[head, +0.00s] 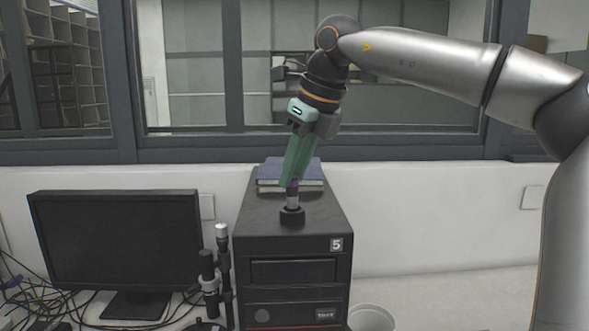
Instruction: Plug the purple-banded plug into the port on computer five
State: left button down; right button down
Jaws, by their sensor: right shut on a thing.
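Computer five (255,215) is a black tower with a white "5" label on its front. A small black port block (292,217) stands on its top near the front. My right gripper (292,183), with green fingers, comes down tilted over the tower and is shut on the plug (293,199). A little purple shows at the fingertips, and a grey metal part sticks out below. The plug's lower end meets the top of the port block; I cannot tell how deep it sits. My left gripper is out of view.
Blue books (290,172) lie stacked on the tower's rear top, close behind the gripper. A black monitor (115,245) stands at left amid cables (20,300). A dark stand with upright cylinders (223,270) is left of the tower. A pale bin (371,318) is at right.

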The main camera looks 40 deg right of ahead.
jog(key=shift+f+b, duration=0.6)
jog(key=shift+f, duration=0.4)
jog(key=shift+f, duration=0.25)
jog(key=shift+c, duration=0.4)
grip_release()
dwell(0.4)
notch_tip(320, 180, up, 3)
jog(key=p, duration=0.2)
jog(key=shift+f+p, duration=0.15)
jog(key=shift+p, duration=0.15)
jog(key=shift+r, duration=2.4)
jog(key=shift+f, duration=0.1)
